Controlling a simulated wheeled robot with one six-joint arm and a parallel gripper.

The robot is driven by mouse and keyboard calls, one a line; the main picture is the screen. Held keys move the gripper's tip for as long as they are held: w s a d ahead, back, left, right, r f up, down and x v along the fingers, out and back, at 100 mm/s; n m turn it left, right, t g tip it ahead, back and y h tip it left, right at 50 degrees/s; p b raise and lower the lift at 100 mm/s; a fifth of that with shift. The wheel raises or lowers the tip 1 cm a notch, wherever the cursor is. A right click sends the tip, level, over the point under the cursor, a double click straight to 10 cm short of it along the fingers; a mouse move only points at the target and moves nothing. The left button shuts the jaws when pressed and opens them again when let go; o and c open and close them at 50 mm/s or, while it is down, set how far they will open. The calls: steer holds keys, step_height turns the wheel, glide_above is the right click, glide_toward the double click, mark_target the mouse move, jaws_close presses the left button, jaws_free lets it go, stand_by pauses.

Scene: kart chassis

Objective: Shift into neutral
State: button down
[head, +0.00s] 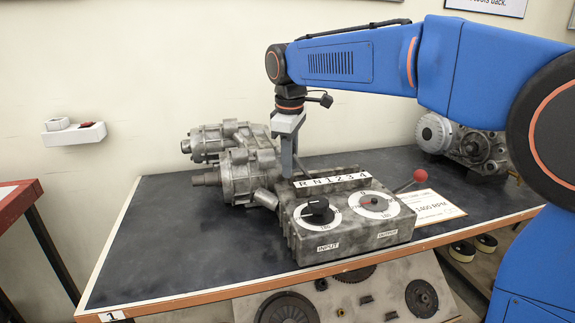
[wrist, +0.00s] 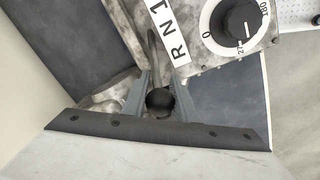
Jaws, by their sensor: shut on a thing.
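The gearbox test unit (head: 345,244) sits on the dark bench, with a label strip (head: 331,180) reading R N 1 2 3 4 along its back edge. My gripper (head: 289,170) points down at the strip's left end, near R. In the wrist view, my gripper (wrist: 159,82) is shut with its two fingers on either side of the shift lever's black ball knob (wrist: 159,101). The lever's grey rod (wrist: 152,50) runs from the knob toward the unit, beside the R end of the label strip (wrist: 170,35). In the head view the knob is hidden by my gripper.
An INPUT dial with a black knob (head: 318,210) and an OUTPUT dial (head: 374,204) are on the unit's top. A red-ball lever (head: 420,176) sticks out at right. A metal gear housing (head: 240,172) adjoins behind left; a motor (head: 465,142) stands back right. Bench (head: 150,235) is clear at left.

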mark_target(301, 164)
steer(key=shift+w+d+r+g+y, duration=0.15)
steer(key=shift+w+d+r+y, duration=0.1)
steer(key=shift+d+r+y, duration=0.4)
steer(key=shift+w+d+r+g+y, duration=0.2)
steer(key=shift+d+r+y, duration=0.2)
steer(key=shift+d, duration=0.45)
steer(key=c, duration=1.4)
jaws_free()
steer(key=shift+c, duration=0.2)
steer(key=s+d+r, duration=0.1)
steer(key=d+r, duration=0.2)
steer(key=r, duration=1.4)
steer(key=shift+s+d, duration=0.15)
steer(key=shift+s, duration=0.05)
